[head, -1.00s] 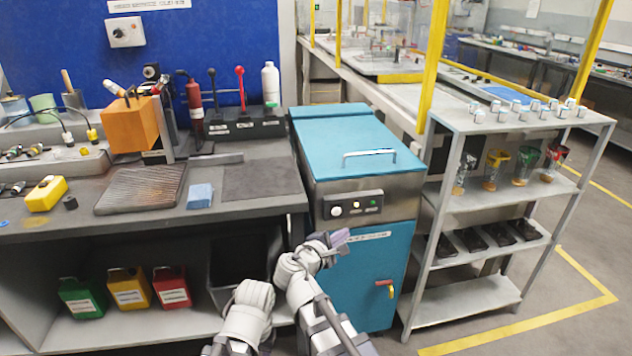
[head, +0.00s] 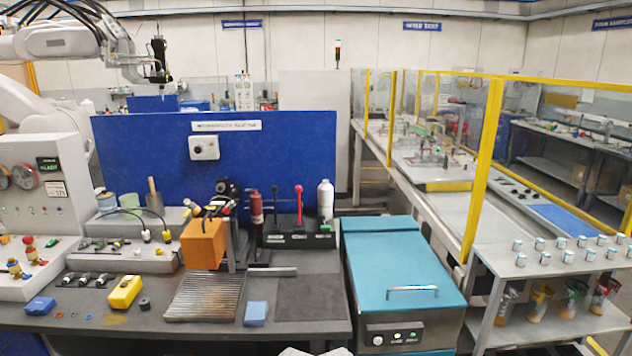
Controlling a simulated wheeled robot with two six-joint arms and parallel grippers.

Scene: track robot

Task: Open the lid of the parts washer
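The parts washer (head: 408,332) stands right of the workbench, its front cut off by the bottom of the head view. Its teal lid (head: 395,258) lies flat and closed on top. A silver bar handle (head: 412,289) runs across the lid's front part. Below the lid, the front panel carries a dark knob plate with a white button and small lights. A small pale piece of my arm shows at the bottom edge, left of the washer. Neither of my grippers can be made out.
The workbench (head: 160,322) to the left holds an orange block (head: 204,244), a yellow box (head: 125,292) and a blue block (head: 256,313). A shelf rack (head: 535,262) with small jars stands close on the right. A blue panel (head: 275,165) rises behind the bench.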

